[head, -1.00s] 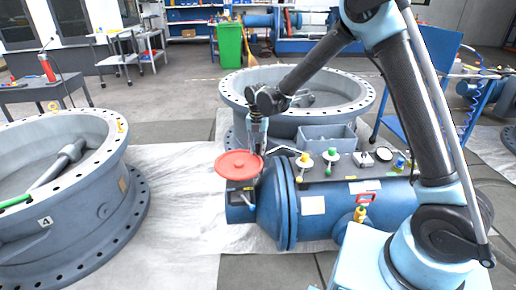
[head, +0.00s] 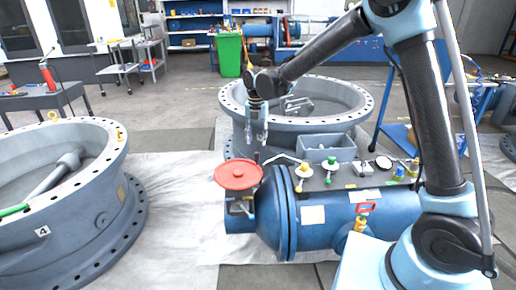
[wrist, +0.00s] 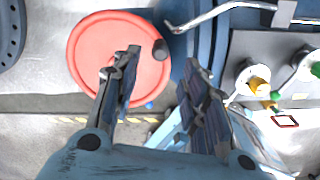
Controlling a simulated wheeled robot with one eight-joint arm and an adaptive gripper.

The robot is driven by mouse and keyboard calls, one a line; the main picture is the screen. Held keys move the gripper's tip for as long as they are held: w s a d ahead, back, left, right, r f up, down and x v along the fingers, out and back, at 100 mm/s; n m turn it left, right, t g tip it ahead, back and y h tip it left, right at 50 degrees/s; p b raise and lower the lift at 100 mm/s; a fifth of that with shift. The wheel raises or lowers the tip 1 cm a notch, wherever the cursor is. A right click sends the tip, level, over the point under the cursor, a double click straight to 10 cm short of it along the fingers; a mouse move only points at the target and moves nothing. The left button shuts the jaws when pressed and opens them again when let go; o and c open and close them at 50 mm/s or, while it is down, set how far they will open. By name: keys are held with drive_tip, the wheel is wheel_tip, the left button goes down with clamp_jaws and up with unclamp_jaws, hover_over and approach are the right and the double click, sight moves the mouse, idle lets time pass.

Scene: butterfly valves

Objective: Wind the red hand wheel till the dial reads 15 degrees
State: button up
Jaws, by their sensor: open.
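The red hand wheel (head: 238,176) lies nearly flat at the left end of the blue valve body (head: 330,222). It also shows in the wrist view (wrist: 108,75). A dark upright handle (wrist: 160,49) stands at its right rim. My gripper (head: 257,141) is open and empty above that rim, apart from the wheel. In the wrist view the fingers (wrist: 163,60) spread either side of the handle's line, with the left finger overlapping the wheel.
Yellow-topped (head: 303,170) and green-topped (head: 330,163) fittings and a grey bin (head: 330,148) are right of the wheel. A bent metal rod (wrist: 225,10) runs beside the wheel. Large flanged rings stand behind (head: 235,97) and at left (head: 75,215).

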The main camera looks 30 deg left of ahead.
drive_tip(key=shift+r, duration=1.15)
idle(0.6)
drive_tip(key=w+d+r+m, duration=0.4)
drive_tip(key=d+m, duration=0.1)
drive_tip(key=d, duration=0.5)
drive_tip(key=w+d+r+m, duration=0.3)
drive_tip(key=d+r+m, duration=0.1)
drive_tip(key=d, duration=0.6)
drive_tip(key=d+r+m, duration=0.3)
drive_tip(key=d+m, duration=0.6)
drive_tip(key=d, duration=0.9)
drive_tip(key=s+d+f+m+t, duration=0.1)
drive_tip(key=s+d+f+m, duration=0.1)
drive_tip(key=s+d+m, duration=0.45)
drive_tip(key=s+d+f+m+t, duration=0.15)
drive_tip(key=d+m, duration=0.25)
drive_tip(key=d, duration=0.6)
drive_tip(key=s+d+f+m, duration=0.8)
drive_tip(key=s+d+m, duration=0.1)
drive_tip(key=s+m, duration=0.2)
